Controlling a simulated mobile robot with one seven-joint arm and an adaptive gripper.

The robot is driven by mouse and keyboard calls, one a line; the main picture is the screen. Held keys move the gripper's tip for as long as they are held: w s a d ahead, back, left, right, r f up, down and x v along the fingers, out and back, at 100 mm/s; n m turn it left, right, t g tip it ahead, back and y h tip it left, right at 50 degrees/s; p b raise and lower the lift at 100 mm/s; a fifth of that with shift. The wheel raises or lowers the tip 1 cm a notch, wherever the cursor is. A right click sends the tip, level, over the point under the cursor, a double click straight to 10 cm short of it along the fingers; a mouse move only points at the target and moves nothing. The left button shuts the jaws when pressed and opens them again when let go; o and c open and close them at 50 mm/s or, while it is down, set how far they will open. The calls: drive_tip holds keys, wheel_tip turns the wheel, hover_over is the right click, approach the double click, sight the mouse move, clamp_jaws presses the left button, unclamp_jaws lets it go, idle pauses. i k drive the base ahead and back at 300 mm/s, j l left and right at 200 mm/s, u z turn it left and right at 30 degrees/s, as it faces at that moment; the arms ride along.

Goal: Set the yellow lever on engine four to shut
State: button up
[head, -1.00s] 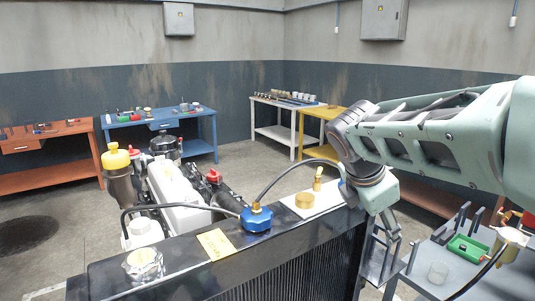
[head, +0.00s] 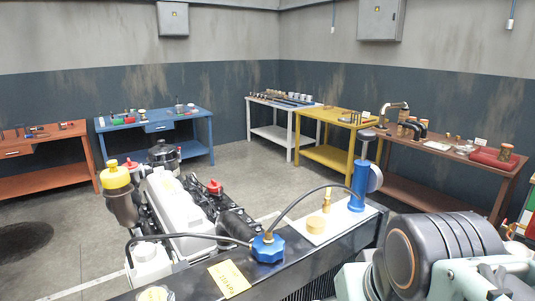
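The near engine (head: 185,205) fills the lower middle of the head view, behind a black radiator-like housing (head: 290,250). I cannot make out a yellow lever or any engine number. A small upright brass-yellow fitting (head: 326,198) and a round brass cap (head: 314,224) stand on a white plate on the housing. A yellow cap (head: 116,175) tops a dark canister at the engine's left. My gripper is out of view; only thick links of my arm show at the lower right.
A blue cylinder with a round side part (head: 362,180) stands on the white plate. A blue cap (head: 267,246) with black hoses and a yellow tag (head: 228,278) are nearer. Orange, blue (head: 150,127), white, yellow and brown benches line the walls; open floor lies between.

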sight(328, 198)
drive_tip(key=k+j+z, duration=0.2)
drive_tip(key=j+z, duration=0.2)
drive_tip(key=j, duration=0.25)
drive_tip(key=k+j+z, duration=0.2)
drive_tip(key=j+z, duration=0.1)
drive_tip(key=k, duration=0.05)
